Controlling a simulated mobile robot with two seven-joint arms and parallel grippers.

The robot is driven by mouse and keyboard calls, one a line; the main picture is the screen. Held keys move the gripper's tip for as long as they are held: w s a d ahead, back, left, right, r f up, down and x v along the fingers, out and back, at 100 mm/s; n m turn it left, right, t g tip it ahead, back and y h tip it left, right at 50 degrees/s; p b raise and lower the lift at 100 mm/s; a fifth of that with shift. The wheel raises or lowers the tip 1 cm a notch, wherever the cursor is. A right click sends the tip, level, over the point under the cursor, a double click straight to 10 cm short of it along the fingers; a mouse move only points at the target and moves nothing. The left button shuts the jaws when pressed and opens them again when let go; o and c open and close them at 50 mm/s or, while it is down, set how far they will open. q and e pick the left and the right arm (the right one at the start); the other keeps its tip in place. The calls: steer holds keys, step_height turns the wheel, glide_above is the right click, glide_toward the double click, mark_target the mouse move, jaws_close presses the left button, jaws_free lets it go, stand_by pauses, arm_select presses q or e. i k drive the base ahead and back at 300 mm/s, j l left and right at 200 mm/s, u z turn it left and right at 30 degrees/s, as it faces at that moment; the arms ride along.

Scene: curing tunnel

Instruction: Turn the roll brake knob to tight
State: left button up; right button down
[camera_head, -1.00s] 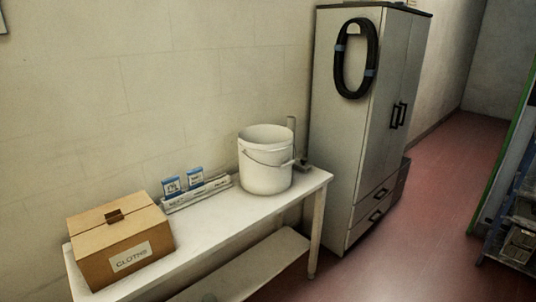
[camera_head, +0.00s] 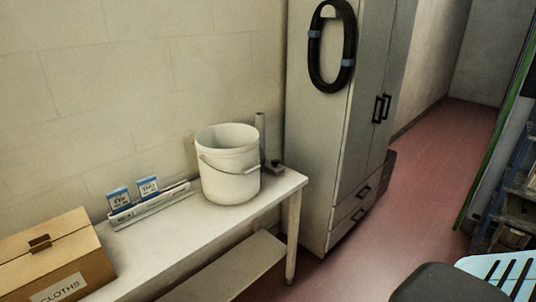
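No roll brake knob can be made out for certain. A small dark fitting (camera_head: 275,166) sits at the right end of the white bench (camera_head: 160,248), beside an upright grey post (camera_head: 261,135). It is too small to tell what it is. A white bucket (camera_head: 229,180) with a wire handle stands just left of it and hides part of the post. Neither of my grippers is in view.
A cardboard box marked CLOTHS (camera_head: 52,262) and a card rack (camera_head: 150,204) stand on the bench. A grey cabinet (camera_head: 318,150) bears a coiled black hose (camera_head: 316,52). Red floor (camera_head: 430,180) is open right of it. A dark rounded shape (camera_head: 445,284) and blue slats fill the lower right.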

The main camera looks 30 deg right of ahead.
mark_target(275, 162)
steer(key=i+l+u, duration=0.1)
steer(key=l, duration=0.5)
steer(key=i+l+u, duration=0.15)
steer(key=l, duration=0.45)
steer(key=i+l+u, duration=0.1)
steer(key=l, duration=0.55)
steer(key=i+l, duration=0.1)
steer(key=l, duration=0.6)
steer(key=i+l, duration=0.1)
steer(key=l, duration=1.25)
steer(key=i+l+u, duration=0.1)
steer(key=l, duration=0.6)
steer(key=i, duration=0.05)
